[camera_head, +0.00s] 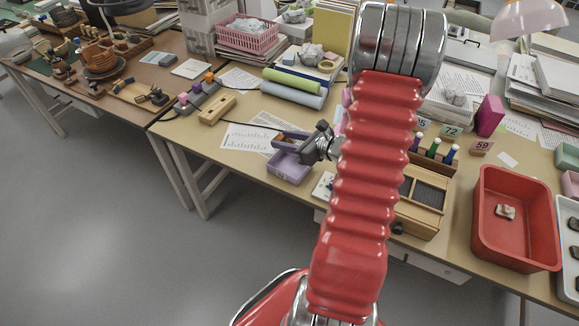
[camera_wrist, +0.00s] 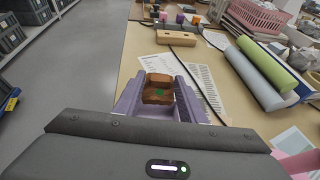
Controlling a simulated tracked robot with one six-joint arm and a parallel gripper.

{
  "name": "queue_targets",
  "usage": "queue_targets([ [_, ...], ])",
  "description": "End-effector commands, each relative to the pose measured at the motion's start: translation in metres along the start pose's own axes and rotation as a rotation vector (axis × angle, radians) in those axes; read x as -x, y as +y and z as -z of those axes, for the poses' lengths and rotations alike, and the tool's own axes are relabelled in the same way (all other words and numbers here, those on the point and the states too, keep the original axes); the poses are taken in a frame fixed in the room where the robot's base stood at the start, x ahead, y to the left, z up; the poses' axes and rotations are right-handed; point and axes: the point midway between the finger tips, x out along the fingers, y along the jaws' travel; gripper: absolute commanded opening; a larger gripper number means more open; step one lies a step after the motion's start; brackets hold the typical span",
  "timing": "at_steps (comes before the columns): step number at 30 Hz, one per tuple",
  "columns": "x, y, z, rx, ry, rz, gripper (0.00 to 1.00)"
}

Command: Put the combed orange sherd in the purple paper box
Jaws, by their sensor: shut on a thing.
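In the head view the sherd (camera_head: 281,143) shows small and brown, partly covered by my gripper (camera_head: 284,138). The purple paper box (camera_head: 287,168) stands on the table just below and in front of the gripper in the head view. The sherd is at or above the box's far side; I cannot tell whether it touches the box.
A wooden block (camera_head: 217,109) and printed sheets (camera_head: 247,139) lie left of the box. Green and grey rolls (camera_head: 294,91) lie behind. A wooden tray (camera_head: 422,200) and a red bin (camera_head: 513,222) with a pale piece stand to the right. The table's front edge is close to the box.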

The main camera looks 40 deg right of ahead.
Motion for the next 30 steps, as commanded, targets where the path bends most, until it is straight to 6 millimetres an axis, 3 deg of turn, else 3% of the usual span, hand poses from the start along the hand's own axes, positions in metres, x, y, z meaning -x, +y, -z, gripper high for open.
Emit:
queue_targets([
  [13,-0.019,0.000,0.047,-0.002,0.001,-0.002,0.14],
  [30,-0.024,0.000,0.060,-0.001,0.000,0.000,0.14],
])
